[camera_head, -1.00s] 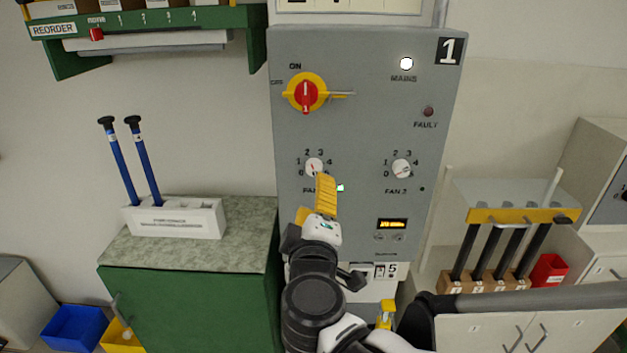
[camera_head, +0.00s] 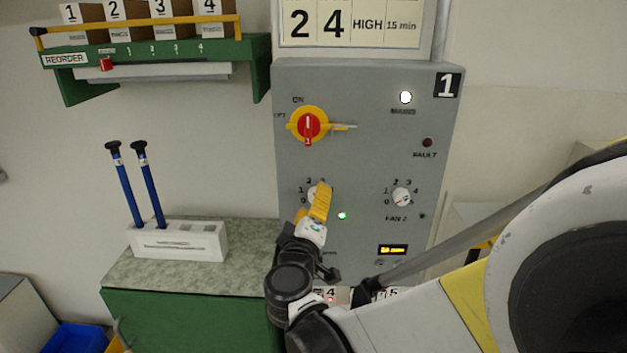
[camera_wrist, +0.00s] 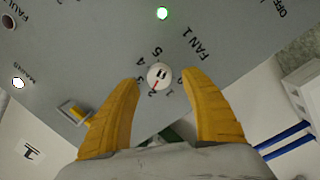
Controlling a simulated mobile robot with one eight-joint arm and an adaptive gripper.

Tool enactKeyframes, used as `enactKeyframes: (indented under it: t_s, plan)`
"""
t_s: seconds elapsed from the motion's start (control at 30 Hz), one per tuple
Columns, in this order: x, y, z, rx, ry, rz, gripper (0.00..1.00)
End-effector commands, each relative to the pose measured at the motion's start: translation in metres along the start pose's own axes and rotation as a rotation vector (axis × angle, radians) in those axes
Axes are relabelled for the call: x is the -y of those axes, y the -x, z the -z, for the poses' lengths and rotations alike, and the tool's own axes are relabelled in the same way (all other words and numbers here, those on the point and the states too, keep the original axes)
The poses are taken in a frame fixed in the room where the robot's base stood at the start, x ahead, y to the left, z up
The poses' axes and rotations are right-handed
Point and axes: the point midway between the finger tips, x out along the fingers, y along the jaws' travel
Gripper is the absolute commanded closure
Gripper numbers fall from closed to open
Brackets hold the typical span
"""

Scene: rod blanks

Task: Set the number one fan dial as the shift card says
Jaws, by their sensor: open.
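The fan 1 dial (camera_head: 312,191) is a small white knob on the grey panel (camera_head: 360,160), partly hidden by my gripper in the head view. In the wrist view the dial (camera_wrist: 159,76) shows whole; its red mark points to about the 2. My gripper (camera_head: 311,201) is open at the dial. In the wrist view its yellow fingers (camera_wrist: 162,79) stand on either side of the knob, with gaps showing. The card (camera_head: 351,24) above the panel reads 2, 4, HIGH, 15 min; its top is cut off.
The fan 2 dial (camera_head: 401,197) is to the right. A red and yellow main switch (camera_head: 308,126) sits above, at ON. A green lamp (camera_head: 342,216) and the mains lamp (camera_head: 405,97) are lit; the fault lamp (camera_head: 428,142) is dark. Blue rods (camera_head: 123,185) stand at left.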

Motion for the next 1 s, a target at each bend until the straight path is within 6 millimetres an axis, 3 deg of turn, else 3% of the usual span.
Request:
enactKeyframes:
  t_s: [0.2, 0.47, 0.5, 0.67, 1.0]
  plan:
    - [0.0, -0.02, 0.0, 0.0, 0.0, 0.0, 0.46]
    - [0.0, -0.021, 0.0, -0.001, 0.0, 0.001, 0.46]
    - [0.0, -0.021, 0.001, -0.001, 0.0, 0.001, 0.5]
    - [0.0, -0.021, 0.001, -0.001, 0.0, 0.001, 0.99]
    - [0.002, -0.021, 0.0, -0.006, 0.082, -0.007, 1.0]
